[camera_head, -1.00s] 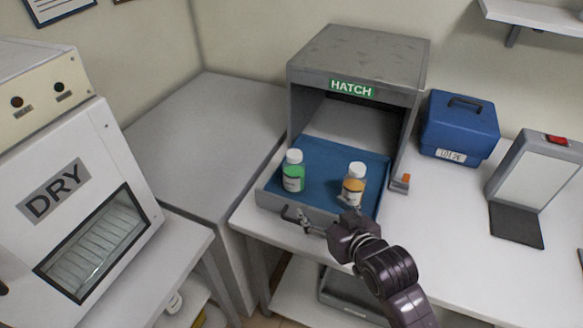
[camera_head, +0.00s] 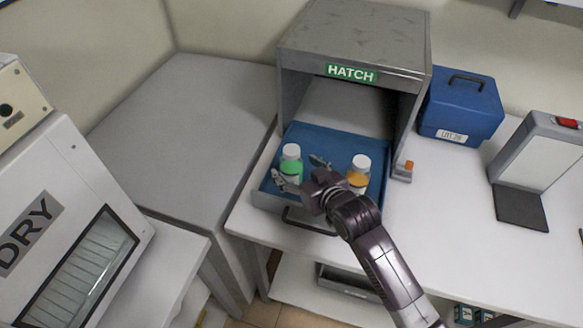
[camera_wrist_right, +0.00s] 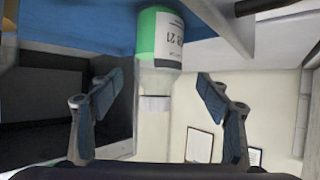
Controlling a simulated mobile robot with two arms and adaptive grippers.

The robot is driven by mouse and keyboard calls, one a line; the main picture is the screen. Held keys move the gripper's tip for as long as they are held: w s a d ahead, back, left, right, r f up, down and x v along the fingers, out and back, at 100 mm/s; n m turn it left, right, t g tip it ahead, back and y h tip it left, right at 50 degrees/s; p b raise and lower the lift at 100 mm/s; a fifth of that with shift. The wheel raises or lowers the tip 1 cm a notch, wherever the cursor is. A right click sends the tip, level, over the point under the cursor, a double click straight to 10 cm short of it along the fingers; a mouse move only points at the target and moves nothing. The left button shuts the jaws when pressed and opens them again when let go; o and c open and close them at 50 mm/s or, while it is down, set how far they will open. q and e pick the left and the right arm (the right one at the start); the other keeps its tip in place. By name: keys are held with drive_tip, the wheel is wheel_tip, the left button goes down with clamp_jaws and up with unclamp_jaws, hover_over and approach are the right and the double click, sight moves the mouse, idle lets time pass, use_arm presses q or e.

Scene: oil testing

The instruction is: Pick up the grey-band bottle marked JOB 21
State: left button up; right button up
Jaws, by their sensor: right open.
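A bottle with green contents and a white cap (camera_head: 291,152) stands upright at the left of the blue hatch tray (camera_head: 336,140). In the right wrist view, which looks upside down, the green bottle (camera_wrist_right: 160,35) has a white label whose sideways print ends in "21". I cannot make out a grey band clearly. My right gripper (camera_head: 301,171) is open at this bottle; one finger overlaps its lower front, the other is to its right. In the wrist view the bottle lies ahead between the spread fingers (camera_wrist_right: 160,92), with no clear contact. My left gripper is not in view.
A bottle with orange contents (camera_head: 359,173) stands close to the right of my right gripper. The grey hatch housing (camera_head: 355,35) rises behind the tray. A blue box (camera_head: 459,105) and a grey panel stand (camera_head: 545,150) are on the counter at right. The DRY cabinet (camera_head: 70,220) is at left.

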drive_tip(key=x, duration=0.2)
drive_tip(key=p+x, duration=0.1)
drive_tip(key=x, duration=0.1)
drive_tip(key=shift+w+d+f, duration=0.1)
drive_tip(key=shift+d, duration=0.1)
drive_tip(key=shift+f, duration=0.1)
drive_tip(key=shift+c, duration=1.1)
drive_tip(key=c, duration=1.3)
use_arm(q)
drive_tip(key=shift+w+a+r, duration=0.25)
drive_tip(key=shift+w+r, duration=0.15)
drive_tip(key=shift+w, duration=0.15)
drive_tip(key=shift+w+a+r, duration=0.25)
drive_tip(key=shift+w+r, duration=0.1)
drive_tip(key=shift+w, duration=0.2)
use_arm(e)
drive_tip(key=shift+c, duration=0.9)
drive_tip(key=shift+w, duration=0.1)
